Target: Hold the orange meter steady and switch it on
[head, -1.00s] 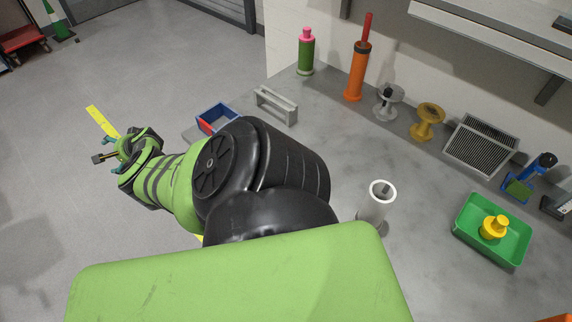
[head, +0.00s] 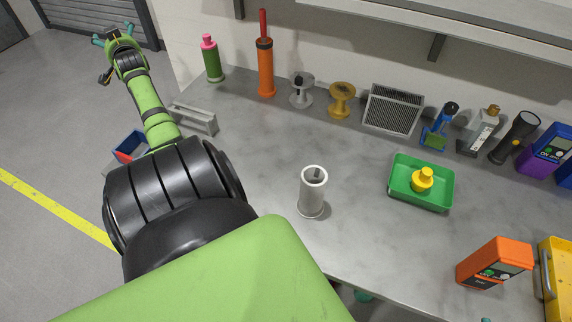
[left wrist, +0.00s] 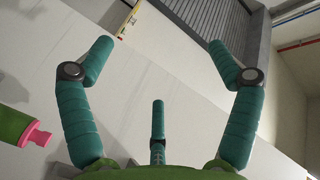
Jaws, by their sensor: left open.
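The orange meter (head: 494,262) stands at the right front of the grey workbench in the head view. It has a small screen and a green and a red button on its face. A similar purple meter (head: 546,150) stands at the back right. My left gripper (head: 112,36) is at the top left of the head view, raised away from the bench and far from the orange meter. Its teal fingers are spread and empty, as the left wrist view (left wrist: 155,70) also shows. Of my right gripper, only small teal bits seem to show at the bottom edge; its state is hidden.
A green tray (head: 408,200) holds a yellow part. A white cylinder (head: 312,195) stands mid-bench. A yellow case (head: 556,270) is close beside the orange meter. Bottles, spools, a vent grille (head: 393,108) and a flashlight (head: 514,136) line the back. A shelf (head: 480,25) overhangs the bench.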

